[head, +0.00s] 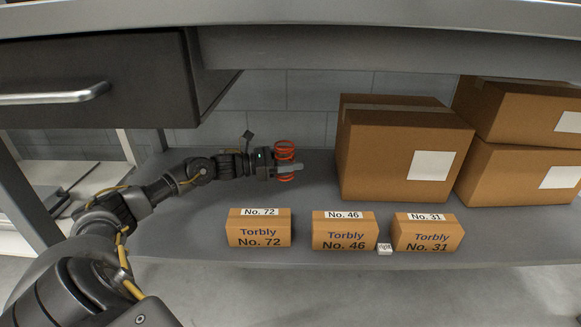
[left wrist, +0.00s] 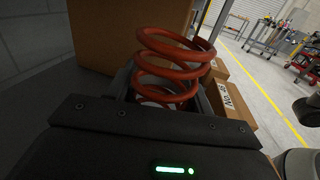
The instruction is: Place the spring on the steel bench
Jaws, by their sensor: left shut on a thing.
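The orange-red coil spring (head: 285,151) is between the fingers of my left gripper (head: 288,169), which is shut on it. The left arm reaches over the lower shelf of the steel bench (head: 180,228), under the bench top (head: 330,18). In the left wrist view the spring (left wrist: 172,68) stands up between the fingers of the left gripper (left wrist: 165,92), with its lower coils partly hidden by the gripper body. I cannot tell whether the spring touches the shelf. My right gripper is not in view.
Large brown cartons (head: 395,150) stand right of the gripper. Small boxes No. 72 (head: 258,230), No. 46 (head: 344,233) and No. 31 (head: 428,235) line the shelf's front. A drawer (head: 90,85) hangs at upper left.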

